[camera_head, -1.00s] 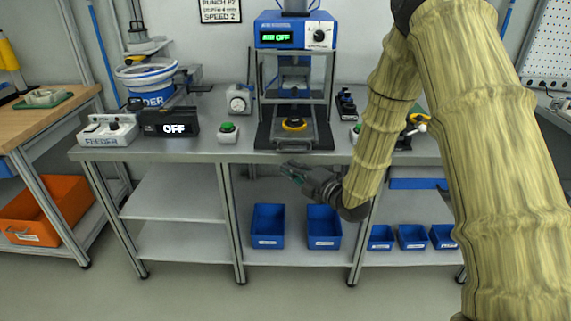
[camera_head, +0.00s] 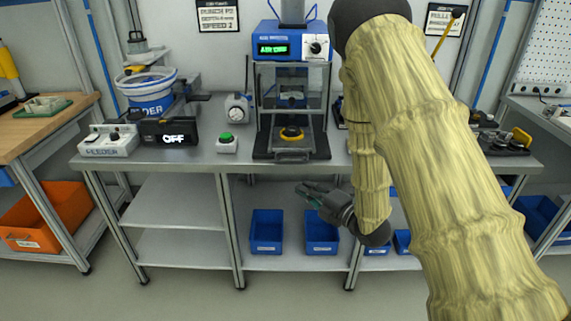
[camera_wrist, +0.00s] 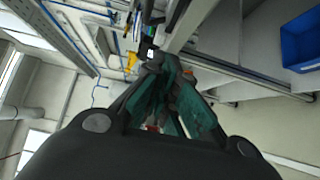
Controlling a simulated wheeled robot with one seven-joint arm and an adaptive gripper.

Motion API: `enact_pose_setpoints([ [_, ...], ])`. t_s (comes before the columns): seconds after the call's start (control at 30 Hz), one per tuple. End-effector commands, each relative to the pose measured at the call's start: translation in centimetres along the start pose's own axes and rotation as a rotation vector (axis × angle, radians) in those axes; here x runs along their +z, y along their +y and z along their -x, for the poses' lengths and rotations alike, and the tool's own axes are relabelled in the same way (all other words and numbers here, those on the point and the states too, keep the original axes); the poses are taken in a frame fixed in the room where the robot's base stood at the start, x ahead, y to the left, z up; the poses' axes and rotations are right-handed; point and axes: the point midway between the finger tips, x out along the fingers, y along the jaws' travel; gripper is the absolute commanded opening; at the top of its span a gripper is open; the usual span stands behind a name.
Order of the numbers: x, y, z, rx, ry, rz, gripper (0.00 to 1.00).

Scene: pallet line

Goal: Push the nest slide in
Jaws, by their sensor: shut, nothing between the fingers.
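The nest slide (camera_head: 291,153) is at the foot of the blue-topped press (camera_head: 291,47), with a yellow ring-shaped nest (camera_head: 291,134) on it. Its front handle part sticks out towards the table's front edge. My gripper (camera_head: 304,191) is below and in front of the table top, apart from the slide, and points left. The fingers look closed and empty. The wrist view shows the green-padded fingers (camera_wrist: 172,100) close together; the nest slide cannot be made out there.
The steel table (camera_head: 200,158) has its front edge between gripper and slide. A green button box (camera_head: 227,144) stands left of the press, with a feeder control box (camera_head: 109,143) further left. Blue bins (camera_head: 267,228) sit on the lower shelf. A blue bin (camera_wrist: 301,35) shows in the wrist view.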

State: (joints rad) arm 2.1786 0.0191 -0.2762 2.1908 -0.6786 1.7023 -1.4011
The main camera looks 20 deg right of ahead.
Motion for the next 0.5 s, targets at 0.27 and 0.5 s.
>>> enact_pose_setpoints([
  [0.27, -0.1, 0.1, -2.1, 0.003, 0.004, 0.001, 0.0],
  [0.5, 0.0, 0.1, -6.0, 0.003, 0.003, 0.0, 0.0],
])
